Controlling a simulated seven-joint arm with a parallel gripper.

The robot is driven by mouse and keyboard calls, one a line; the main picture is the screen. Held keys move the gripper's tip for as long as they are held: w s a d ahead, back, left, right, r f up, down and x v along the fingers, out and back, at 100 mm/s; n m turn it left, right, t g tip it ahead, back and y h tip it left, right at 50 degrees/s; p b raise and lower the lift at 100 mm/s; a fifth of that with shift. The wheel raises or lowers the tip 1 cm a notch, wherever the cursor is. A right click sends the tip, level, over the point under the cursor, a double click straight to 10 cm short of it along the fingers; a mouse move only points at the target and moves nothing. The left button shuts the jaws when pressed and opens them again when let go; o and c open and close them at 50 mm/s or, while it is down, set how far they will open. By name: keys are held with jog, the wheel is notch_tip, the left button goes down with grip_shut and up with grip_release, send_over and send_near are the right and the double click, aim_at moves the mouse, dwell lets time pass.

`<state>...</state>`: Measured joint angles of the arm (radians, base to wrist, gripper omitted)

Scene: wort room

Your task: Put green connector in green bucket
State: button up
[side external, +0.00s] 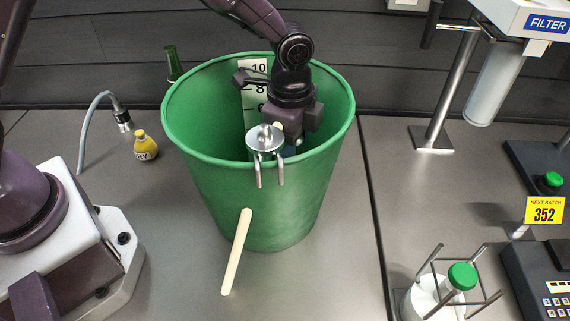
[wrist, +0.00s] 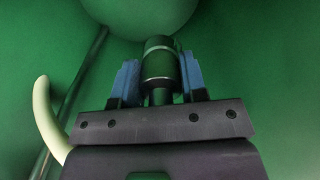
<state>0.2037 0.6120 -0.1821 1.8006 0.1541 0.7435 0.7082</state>
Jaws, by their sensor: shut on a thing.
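The green bucket (side external: 215,180) stands upright on the grey bench in the side view, with a white number strip (side external: 254,90) on its inner wall. My gripper (side external: 289,150) reaches down inside it, below the rim, partly hidden by a metal clip on the near rim. In the wrist view my gripper (wrist: 160,72) has its blue fingers shut on a dark, green-tinted cylindrical connector (wrist: 158,62) with a pale ring. Green bucket wall (wrist: 250,70) surrounds it. I cannot tell whether the connector touches the bucket.
A metal clip (side external: 266,142) hangs on the near rim. A wooden stick (side external: 237,252) leans at the bucket's front. A yellow bottle (side external: 145,145) and a hose end (side external: 123,119) are left. A green bottle (side external: 173,63) stands behind. A green-capped bottle (side external: 462,276) sits right in a wire rack.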

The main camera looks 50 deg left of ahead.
notch_tip(320, 180, down, 11)
jog(key=shift+f, duration=0.1)
dwell(0.3)
jog(key=o, duration=1)
jog(key=shift+f, duration=0.1)
notch_tip(320, 180, up, 13)
jog(key=shift+f, duration=0.2)
